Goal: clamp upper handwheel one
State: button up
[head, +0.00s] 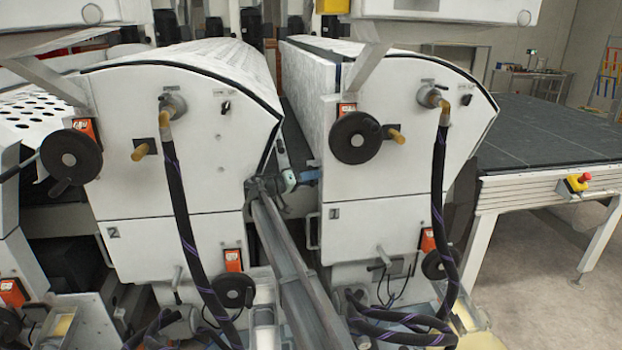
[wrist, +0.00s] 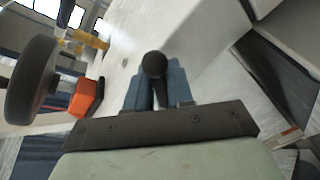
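The upper handwheel of unit 1 (head: 354,137) is a black wheel on the upper left of the white front panel. A black wheel (wrist: 33,80) with an orange indicator (wrist: 86,97) beside it shows at the left of the wrist view. My gripper (head: 308,175) is at the left edge of unit 1, below and left of the handwheel, with its blue fingers pointing right. In the wrist view its fingers (wrist: 158,88) are close together around a dark lever with a round knob (wrist: 154,65). They appear shut on it. The lever's far end is hidden.
Unit 2 (head: 170,180) stands close on the left, with its own black handwheel (head: 71,157). A brass-coloured fitting (head: 395,134) sits right of unit 1's wheel. A black hose (head: 438,190) hangs down unit 1's front. Open floor (head: 550,270) lies at the right.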

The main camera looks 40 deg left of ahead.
grip_shut()
jog(key=shift+r, duration=0.1)
jog(key=shift+s+d+r+n+g, duration=0.15)
jog(key=shift+r+n, duration=0.1)
jog(key=shift+n, duration=0.35)
jog(key=shift+s+d+r+n+g, duration=0.1)
jog(key=shift+r+n+g, duration=0.1)
jog(key=shift+n, duration=0.4)
jog(key=shift+s+d+r+n+g, duration=0.1)
jog(key=shift+r+n+g, duration=0.2)
jog(key=shift+n, duration=0.4)
jog(key=shift+s+r+n+g, duration=0.15)
jog(key=shift+r+n, duration=0.2)
jog(key=shift+n, duration=0.35)
jog(key=shift+w, duration=0.1)
jog(key=o, duration=0.5)
grip_release()
jog(key=shift+o, duration=0.2)
